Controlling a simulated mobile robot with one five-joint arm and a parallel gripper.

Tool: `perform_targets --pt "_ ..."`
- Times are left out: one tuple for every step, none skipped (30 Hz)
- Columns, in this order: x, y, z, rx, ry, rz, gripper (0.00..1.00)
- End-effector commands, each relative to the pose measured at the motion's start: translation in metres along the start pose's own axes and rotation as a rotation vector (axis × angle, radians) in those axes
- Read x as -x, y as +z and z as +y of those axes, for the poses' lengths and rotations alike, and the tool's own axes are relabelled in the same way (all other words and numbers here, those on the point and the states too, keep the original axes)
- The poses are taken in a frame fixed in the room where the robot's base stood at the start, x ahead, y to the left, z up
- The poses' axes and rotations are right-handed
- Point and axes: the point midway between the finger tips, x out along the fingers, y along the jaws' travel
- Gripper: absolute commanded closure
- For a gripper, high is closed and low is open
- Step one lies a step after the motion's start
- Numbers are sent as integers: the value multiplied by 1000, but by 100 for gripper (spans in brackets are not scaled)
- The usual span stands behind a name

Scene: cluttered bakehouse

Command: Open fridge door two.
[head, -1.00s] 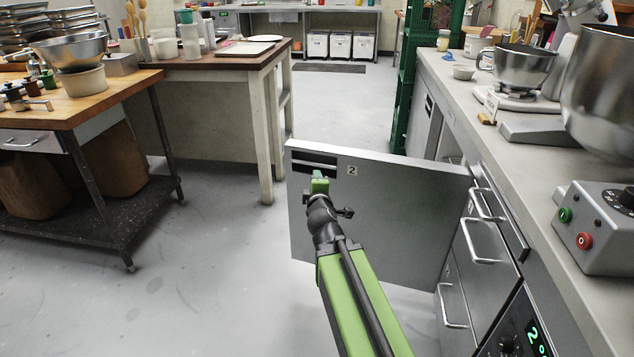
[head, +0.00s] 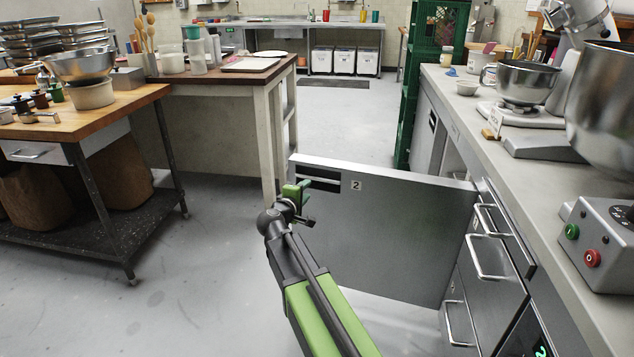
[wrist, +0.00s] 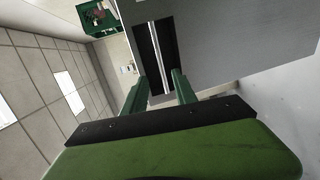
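Fridge door two (head: 400,230), a flat grey panel marked "2", stands swung wide open, jutting left from the counter front. Its handle slot (head: 320,178) is a dark recess with a pale bar near the door's upper free edge. My gripper (head: 297,195) is just left of and below this slot, near the free edge. In the wrist view the green fingers (wrist: 159,93) are spread, with the slot and its bar (wrist: 155,58) ahead between them. They look clear of the bar, though the exact gap is hard to judge. The fridge's inside is mostly hidden behind the door.
The steel counter and drawers with bar handles (head: 490,258) run along the right. A green crate stack (head: 432,85) stands beyond the door. A wooden-topped table (head: 95,108) and a white-legged table (head: 270,150) stand left. The floor left of the door is clear.

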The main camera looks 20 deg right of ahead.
Motion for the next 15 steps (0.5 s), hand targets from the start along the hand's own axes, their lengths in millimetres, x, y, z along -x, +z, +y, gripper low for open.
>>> perform_targets --pt "-18 -2 -2 -1 0 -2 66" --pt "-26 -2 -2 -1 0 -2 66" --pt "-36 -2 -2 -2 0 -2 66" --pt "-44 -2 -2 -2 0 -2 66" --pt "-51 -2 -2 -2 -1 -2 66" --pt "-61 -2 -2 -1 -1 -2 66" --pt "-69 -2 -2 -1 -1 -2 66" --pt "-76 -2 -2 -1 -1 -1 66" --pt "-85 -2 -2 -1 -1 -1 66" --pt "-91 -2 -2 -1 -1 -1 66" --pt "-97 -2 -2 -1 -1 -1 66" --pt "-105 -1 -2 -1 0 -1 66" --pt "-109 -2 -2 -1 0 0 66" --pt "-113 -2 -2 -1 0 0 66" --pt "-118 -2 -1 -1 0 1 66"
